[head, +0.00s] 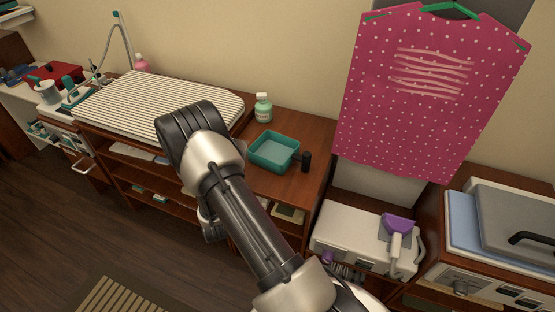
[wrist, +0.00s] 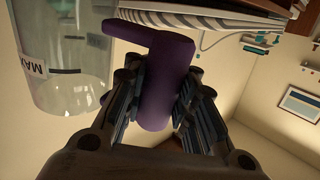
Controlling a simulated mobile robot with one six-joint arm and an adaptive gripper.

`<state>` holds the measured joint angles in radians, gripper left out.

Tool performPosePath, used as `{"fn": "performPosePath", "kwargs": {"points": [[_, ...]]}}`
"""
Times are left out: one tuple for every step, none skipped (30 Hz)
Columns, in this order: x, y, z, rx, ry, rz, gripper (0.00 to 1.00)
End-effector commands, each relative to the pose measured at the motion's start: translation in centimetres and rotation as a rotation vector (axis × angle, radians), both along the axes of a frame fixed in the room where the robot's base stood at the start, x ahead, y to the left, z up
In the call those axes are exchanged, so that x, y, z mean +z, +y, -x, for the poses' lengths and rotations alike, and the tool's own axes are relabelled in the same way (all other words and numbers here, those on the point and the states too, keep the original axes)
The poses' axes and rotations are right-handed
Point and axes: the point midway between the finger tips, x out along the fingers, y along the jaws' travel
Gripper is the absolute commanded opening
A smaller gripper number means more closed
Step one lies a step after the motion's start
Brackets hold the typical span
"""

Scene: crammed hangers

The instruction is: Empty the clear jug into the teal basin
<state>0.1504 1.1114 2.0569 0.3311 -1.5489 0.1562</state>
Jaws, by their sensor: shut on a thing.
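The teal basin (head: 266,164) sits on the wooden counter in the head view. It looks empty from here. The clear jug (wrist: 75,85) fills the left of the wrist view, with a MAX label and dark level marks on its wall. How much liquid it holds cannot be made out. My gripper (wrist: 160,95) is shut on the jug's purple handle (wrist: 165,80), one finger on each side. In the head view my arm covers the gripper and the jug, left of the basin. The wrist picture is turned over, so the jug's tilt is hard to judge.
A striped ironing board (head: 155,100) lies left of the basin. A green bottle (head: 263,108) stands behind it and a small black object (head: 306,161) to its right. A pink dotted garment (head: 430,90) hangs at right, above a white machine (head: 350,238).

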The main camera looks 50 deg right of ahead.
Motion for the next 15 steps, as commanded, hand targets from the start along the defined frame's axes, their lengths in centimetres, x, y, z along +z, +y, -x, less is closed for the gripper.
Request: {"fn": "performPosePath", "kwargs": {"points": [[0.1,0.0,0.0,0.000,-0.002,0.001,0.00],[0.1,0.0,0.0,0.000,-0.002,0.001,0.00],[0.1,0.0,0.0,0.000,-0.002,0.001,0.00],[0.1,0.0,0.0,0.000,-0.002,0.001,0.00],[0.2,0.0,0.0,0.000,-0.002,0.000,0.00],[0.4,0.0,0.0,0.000,-0.002,0.000,0.00],[0.6,0.0,0.0,0.000,-0.002,0.000,0.00],[0.8,0.0,0.0,0.000,-0.003,0.001,0.00],[1.2,0.0,0.0,0.001,-0.003,0.001,0.00],[1.5,0.0,0.0,0.001,-0.003,0.001,0.00],[1.9,0.0,0.0,0.001,-0.003,0.001,0.00],[2.5,0.0,-0.1,0.000,-0.004,0.001,0.00],[2.9,0.0,-0.1,0.000,-0.004,0.001,0.00],[3.2,0.0,-0.1,0.001,-0.003,0.001,0.00],[3.7,0.0,-0.1,0.001,-0.003,0.001,0.00]]}}
